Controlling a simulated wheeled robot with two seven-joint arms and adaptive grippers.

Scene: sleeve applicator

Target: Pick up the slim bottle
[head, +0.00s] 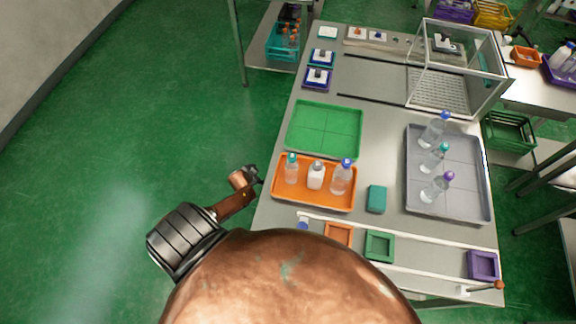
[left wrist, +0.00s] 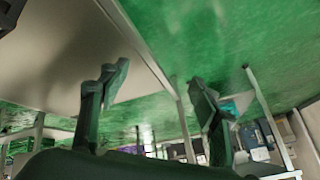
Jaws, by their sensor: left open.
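Three bottles stand in the orange tray (head: 312,205): a narrow clear bottle with a teal cap (head: 291,170), a white bottle (head: 316,176) and a clear bottle with a blue cap (head: 342,178). The teal-capped one looks slimmest, but I cannot be sure which is meant by the slim bottle. My left gripper (head: 251,175) is off the table's left edge, left of the orange tray and apart from the bottles. It is open and empty; its spread fingers show in the left wrist view (left wrist: 158,98). My right gripper is not in view.
A green tray (head: 325,128) lies behind the orange one. A teal block (head: 376,198) lies between the orange and grey trays. A clear box (head: 455,65) stands at the back right.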

